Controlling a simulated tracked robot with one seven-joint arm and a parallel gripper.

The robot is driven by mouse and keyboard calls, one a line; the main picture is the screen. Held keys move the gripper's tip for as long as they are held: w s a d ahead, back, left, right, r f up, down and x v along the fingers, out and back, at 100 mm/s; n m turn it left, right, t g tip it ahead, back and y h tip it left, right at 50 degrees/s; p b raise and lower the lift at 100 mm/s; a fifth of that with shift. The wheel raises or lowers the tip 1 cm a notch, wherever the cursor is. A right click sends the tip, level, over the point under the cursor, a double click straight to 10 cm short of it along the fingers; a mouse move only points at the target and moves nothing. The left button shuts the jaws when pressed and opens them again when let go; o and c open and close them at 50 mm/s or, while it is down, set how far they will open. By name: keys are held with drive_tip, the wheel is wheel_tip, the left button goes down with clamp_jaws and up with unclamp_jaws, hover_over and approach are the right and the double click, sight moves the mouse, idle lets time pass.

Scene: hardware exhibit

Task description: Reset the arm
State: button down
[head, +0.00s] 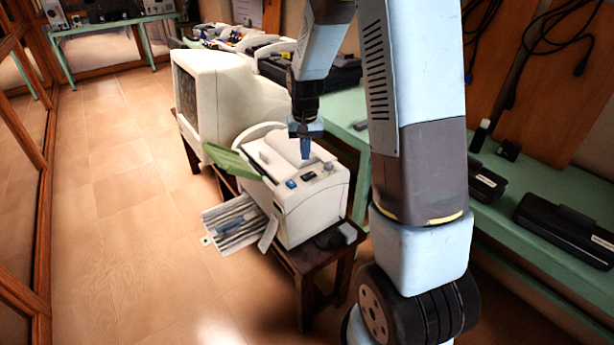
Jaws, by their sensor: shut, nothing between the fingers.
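My arm, light blue and grey, rises on the right side of the head view and bends over at the top. My gripper (306,146) points downward above the white printer (315,205) and is shut with nothing in it. Its fingertips appear just over the printer's top, near the buttons; I cannot tell the exact gap. The printer has a green flap (232,161) at its left and a paper tray (235,222) sticking out at its lower left.
The printer stands on a dark wooden table (310,262) beside an old beige monitor (213,100). A green bench (540,200) with black devices (570,229) runs along the right. Cables (562,30) hang on the wall. The tiled floor (120,210) at left is clear.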

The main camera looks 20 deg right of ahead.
drive_tip(key=shift+r, duration=0.15)
idle(0.3)
drive_tip(key=s+r+n+t, duration=0.1)
drive_tip(key=s+r, duration=0.5)
drive_tip(key=r, duration=0.2)
drive_tip(key=s+r+t, duration=0.2)
drive_tip(key=s+r, duration=0.3)
drive_tip(key=r, duration=0.4)
drive_tip(key=s+r+n+t, duration=0.1)
drive_tip(key=s+r, duration=0.6)
drive_tip(key=s, duration=1)
drive_tip(key=shift+a+t, duration=0.25)
drive_tip(key=shift+t, duration=0.55)
drive_tip(key=shift+s, duration=0.2)
